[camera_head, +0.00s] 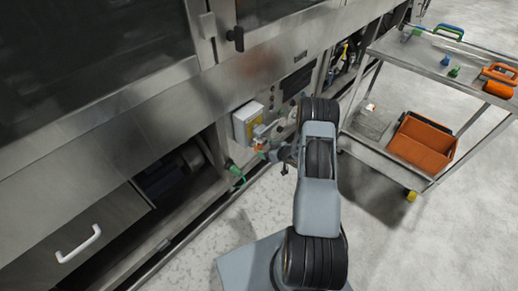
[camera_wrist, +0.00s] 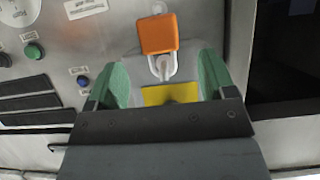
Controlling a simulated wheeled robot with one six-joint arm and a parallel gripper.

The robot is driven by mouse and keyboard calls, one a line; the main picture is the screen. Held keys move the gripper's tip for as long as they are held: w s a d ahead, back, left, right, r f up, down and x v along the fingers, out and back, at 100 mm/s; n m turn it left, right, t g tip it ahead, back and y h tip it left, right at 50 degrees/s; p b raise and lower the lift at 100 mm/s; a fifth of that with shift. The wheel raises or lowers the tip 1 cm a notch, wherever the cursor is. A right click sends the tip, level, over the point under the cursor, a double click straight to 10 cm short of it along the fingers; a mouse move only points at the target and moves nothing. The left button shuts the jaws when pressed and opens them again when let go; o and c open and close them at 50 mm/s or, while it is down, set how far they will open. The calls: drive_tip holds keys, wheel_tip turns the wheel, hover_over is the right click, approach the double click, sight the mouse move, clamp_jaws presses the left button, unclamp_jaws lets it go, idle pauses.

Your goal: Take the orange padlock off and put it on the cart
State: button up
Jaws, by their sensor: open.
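The orange padlock (camera_wrist: 158,33) shows in the wrist view with its pale shackle at a fitting on a light grey box. In the head view the padlock (camera_head: 259,147) is a small orange spot under the grey box (camera_head: 246,123) on the machine front. My gripper (camera_wrist: 163,62) is open, with one green finger on each side of the shackle area and a gap to both sides. The padlock body lies just past the fingertips. In the head view my gripper (camera_head: 273,154) is partly hidden by my wrist. The cart (camera_head: 415,62) stands at the right.
The cart's top shelf holds an orange item (camera_head: 500,77) and several green pieces; an orange bin (camera_head: 422,143) is on its lower shelf. A green part (camera_head: 235,171) hangs left of my gripper. A drawer with a white handle (camera_head: 78,243) is at lower left. Open floor separates machine and cart.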

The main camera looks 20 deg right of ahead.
sight(261, 147)
drive_tip(key=shift+b+x, duration=0.7)
drive_tip(key=shift+x, duration=2.35)
drive_tip(key=shift+r, duration=0.1)
drive_tip(key=c, duration=1)
